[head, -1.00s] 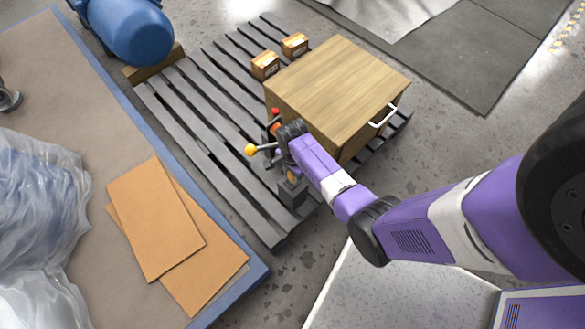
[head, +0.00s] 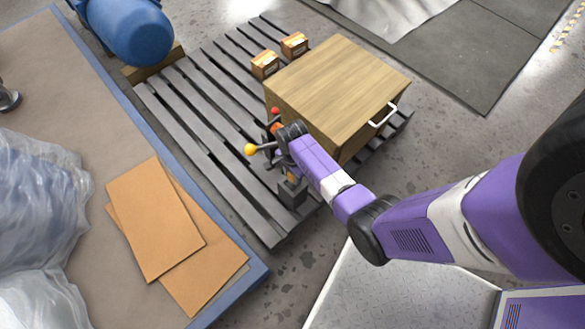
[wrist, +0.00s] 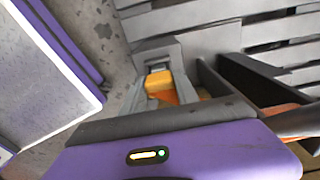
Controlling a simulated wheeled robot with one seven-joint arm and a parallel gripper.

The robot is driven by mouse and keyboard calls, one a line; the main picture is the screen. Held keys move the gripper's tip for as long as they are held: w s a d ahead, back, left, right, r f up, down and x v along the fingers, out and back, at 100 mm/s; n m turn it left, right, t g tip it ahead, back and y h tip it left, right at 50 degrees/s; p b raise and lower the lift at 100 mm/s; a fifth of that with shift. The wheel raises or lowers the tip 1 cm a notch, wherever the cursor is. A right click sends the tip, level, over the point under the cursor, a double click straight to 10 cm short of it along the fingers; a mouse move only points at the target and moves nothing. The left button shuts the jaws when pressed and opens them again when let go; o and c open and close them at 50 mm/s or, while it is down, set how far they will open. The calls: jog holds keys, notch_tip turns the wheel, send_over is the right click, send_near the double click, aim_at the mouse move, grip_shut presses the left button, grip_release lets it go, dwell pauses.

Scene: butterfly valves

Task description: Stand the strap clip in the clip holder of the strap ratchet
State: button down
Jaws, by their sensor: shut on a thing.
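The strap clip is a small yellow-orange piece (wrist: 160,82) in the wrist view, in front of my gripper's dark palm. My gripper (wrist: 164,90) is shut on it. The clip is at the mouth of a grey box-like holder (wrist: 155,55); I cannot tell how deep it sits or whether it touches the bottom. In the head view the orange clip (head: 291,178) shows just above the dark grey holder (head: 293,193), at the pallet's near end. My wrist hides part of the ratchet there.
A yellow ball knob (head: 250,149) and a red one (head: 275,111) stick out beside my wrist. A wooden cabinet (head: 337,85) stands close on the right. The grey slatted pallet (head: 190,125) is bare on the left. Two small boxes (head: 265,65) sit behind.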

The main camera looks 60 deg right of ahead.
jog(key=c, duration=0.8)
grip_release()
jog(key=shift+c, duration=0.2)
notch_tip(320, 180, up, 8)
jog(key=p, duration=0.2)
jog(key=shift+f+p, duration=0.1)
jog(key=shift+p, duration=0.25)
